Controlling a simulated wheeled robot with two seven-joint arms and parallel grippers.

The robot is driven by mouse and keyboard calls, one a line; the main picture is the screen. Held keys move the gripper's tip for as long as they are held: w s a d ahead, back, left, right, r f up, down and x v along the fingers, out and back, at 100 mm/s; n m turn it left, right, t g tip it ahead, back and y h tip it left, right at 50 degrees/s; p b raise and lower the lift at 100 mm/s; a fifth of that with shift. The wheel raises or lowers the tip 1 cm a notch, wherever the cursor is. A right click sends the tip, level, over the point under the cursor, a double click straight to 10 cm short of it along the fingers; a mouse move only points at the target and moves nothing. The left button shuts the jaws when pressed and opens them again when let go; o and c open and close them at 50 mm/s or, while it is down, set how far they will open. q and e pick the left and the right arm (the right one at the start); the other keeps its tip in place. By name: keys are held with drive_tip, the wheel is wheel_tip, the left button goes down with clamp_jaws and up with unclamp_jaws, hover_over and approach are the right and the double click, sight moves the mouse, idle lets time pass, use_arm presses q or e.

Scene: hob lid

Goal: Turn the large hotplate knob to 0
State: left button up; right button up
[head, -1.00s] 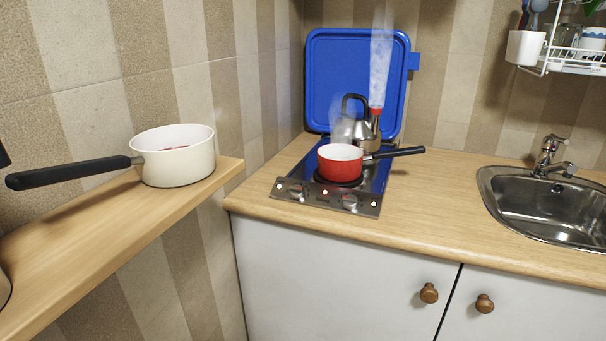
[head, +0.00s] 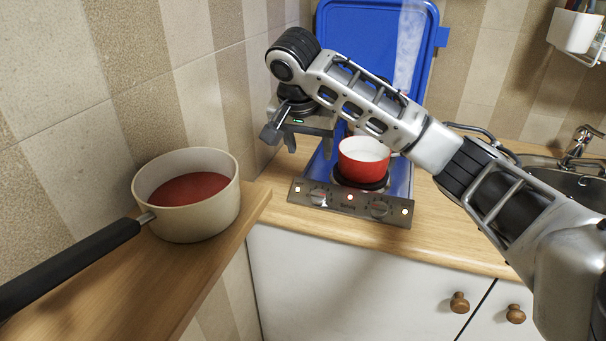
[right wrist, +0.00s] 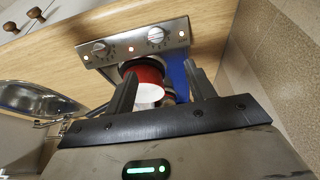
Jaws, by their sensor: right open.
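The hob's steel control panel (head: 348,203) carries two knobs, a left one (head: 319,196) and a right one (head: 380,208). They also show in the right wrist view, the left knob (right wrist: 156,36) and the right knob (right wrist: 101,49). I cannot tell which serves the large hotplate, nor read the settings. My right gripper (head: 309,148) is open and empty, fingers pointing down, above and behind the panel's left end, apart from the knobs. In the right wrist view its fingers (right wrist: 160,70) frame the red pot. My left gripper is not in view.
A red pot (head: 363,160) stands on the front hotplate. The raised blue lid (head: 350,30) is behind, with steam rising; my arm hides most of the kettle. A cream pan (head: 190,215) with red contents stands on the left shelf. Panel lights glow.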

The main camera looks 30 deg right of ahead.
sight(319, 191)
drive_tip(key=x, duration=1.3)
drive_tip(key=shift+s+d+f+p, duration=0.15)
drive_tip(key=shift+s+f+p, duration=0.15)
drive_tip(key=shift+s, duration=0.05)
drive_tip(key=shift+x, duration=0.8)
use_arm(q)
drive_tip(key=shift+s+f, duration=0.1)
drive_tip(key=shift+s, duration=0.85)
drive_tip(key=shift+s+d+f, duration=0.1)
use_arm(e)
drive_tip(key=c, duration=1)
